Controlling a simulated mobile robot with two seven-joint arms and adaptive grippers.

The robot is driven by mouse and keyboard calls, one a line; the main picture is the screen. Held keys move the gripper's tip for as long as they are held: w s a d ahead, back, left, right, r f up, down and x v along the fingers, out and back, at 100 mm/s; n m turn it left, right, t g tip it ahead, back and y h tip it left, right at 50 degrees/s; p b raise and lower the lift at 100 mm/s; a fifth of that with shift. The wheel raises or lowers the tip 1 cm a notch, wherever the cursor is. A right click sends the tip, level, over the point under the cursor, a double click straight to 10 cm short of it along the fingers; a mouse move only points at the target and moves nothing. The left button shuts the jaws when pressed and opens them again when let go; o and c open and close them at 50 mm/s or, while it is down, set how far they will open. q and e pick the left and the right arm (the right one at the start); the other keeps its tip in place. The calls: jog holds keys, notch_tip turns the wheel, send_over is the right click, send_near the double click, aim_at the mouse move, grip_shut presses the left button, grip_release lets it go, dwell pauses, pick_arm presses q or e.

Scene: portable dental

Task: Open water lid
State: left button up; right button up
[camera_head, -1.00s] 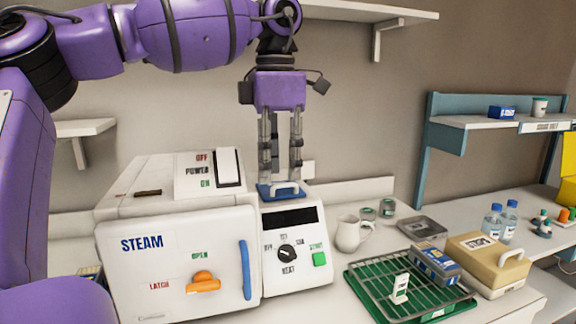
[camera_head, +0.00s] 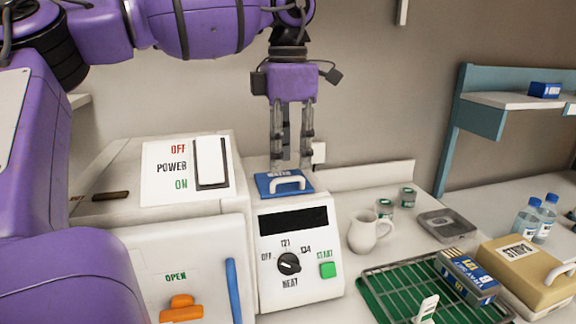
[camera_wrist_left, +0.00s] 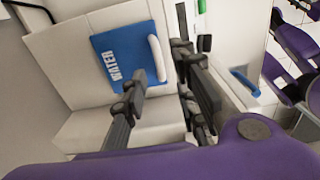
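The water lid (camera_head: 267,187) is a blue plate with a white handle (camera_head: 288,182). It lies flat and shut on top of the white steam unit, above the dial panel. In the left wrist view the lid (camera_wrist_left: 112,62) shows the word WATER, and its handle (camera_wrist_left: 157,58) appears between my fingers. My left gripper (camera_head: 292,164) points down over the rear of the lid. Its fingers are apart with nothing held; it also shows in the left wrist view (camera_wrist_left: 157,66). I cannot tell whether a fingertip touches the lid. My right gripper is not in view.
The power switch panel (camera_head: 188,172) is left of the lid. The dial (camera_head: 289,263) and green start button (camera_head: 327,270) are below it. A white jug (camera_head: 364,232), green rack (camera_head: 392,297) and beige box (camera_head: 525,268) stand to the right. The wall is close behind.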

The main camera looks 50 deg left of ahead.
pick_arm(q)
jog(key=shift+f, duration=1.75)
jog(key=shift+c, duration=0.3)
jog(key=shift+w, duration=0.1)
grip_shut()
